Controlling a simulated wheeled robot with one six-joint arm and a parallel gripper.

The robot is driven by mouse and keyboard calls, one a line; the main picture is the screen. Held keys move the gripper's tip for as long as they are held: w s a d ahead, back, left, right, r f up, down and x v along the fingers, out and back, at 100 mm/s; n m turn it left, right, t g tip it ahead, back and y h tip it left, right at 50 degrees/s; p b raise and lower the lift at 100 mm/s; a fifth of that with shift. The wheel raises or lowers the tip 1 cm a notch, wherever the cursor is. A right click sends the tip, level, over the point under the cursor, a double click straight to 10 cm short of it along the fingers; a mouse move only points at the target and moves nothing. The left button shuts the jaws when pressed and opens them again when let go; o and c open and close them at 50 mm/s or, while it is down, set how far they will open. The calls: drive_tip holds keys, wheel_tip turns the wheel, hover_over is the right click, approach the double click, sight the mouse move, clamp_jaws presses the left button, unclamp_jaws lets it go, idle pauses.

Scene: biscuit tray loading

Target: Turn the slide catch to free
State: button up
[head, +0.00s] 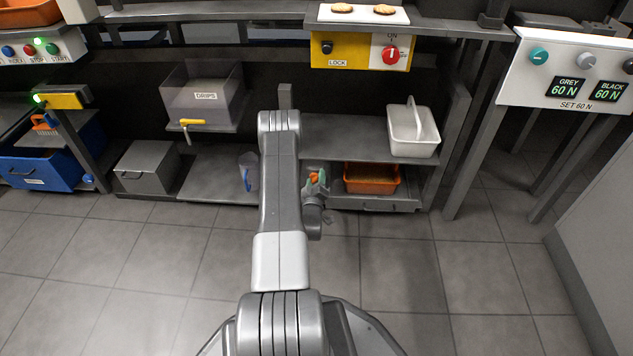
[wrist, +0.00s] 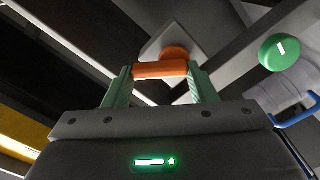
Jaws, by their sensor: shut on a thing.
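My gripper (head: 316,185) is low at the front of the shelving, left of an orange tray. Its two green fingers are shut on an orange bar (wrist: 160,69), which I take to be the slide catch's handle. The bar lies between the fingertips in the wrist view, with a round orange hub just behind it on a pale grey plate (wrist: 192,32). In the head view the orange part (head: 314,177) is small between the fingers. No marking for the catch's positions is readable.
A green knob with a white mark (wrist: 280,52) is right of the fingers. An orange tray (head: 372,179) sits right of my gripper on the low shelf. A jug with a blue handle (head: 247,178) stands left of my arm.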

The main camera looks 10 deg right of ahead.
drive_tip(key=n, duration=0.4)
drive_tip(key=shift+a+n, duration=0.3)
drive_tip(key=shift+a, duration=0.05)
drive_tip(key=shift+w+a+n, duration=0.1)
drive_tip(key=shift+a+n, duration=0.1)
drive_tip(key=shift+n, duration=1.6)
drive_tip(key=o, duration=1)
drive_tip(key=p+v, duration=0.4)
drive_tip(key=v, duration=1)
drive_tip(key=shift+w, duration=0.1)
drive_tip(key=b+x, duration=0.4)
drive_tip(key=x, duration=1)
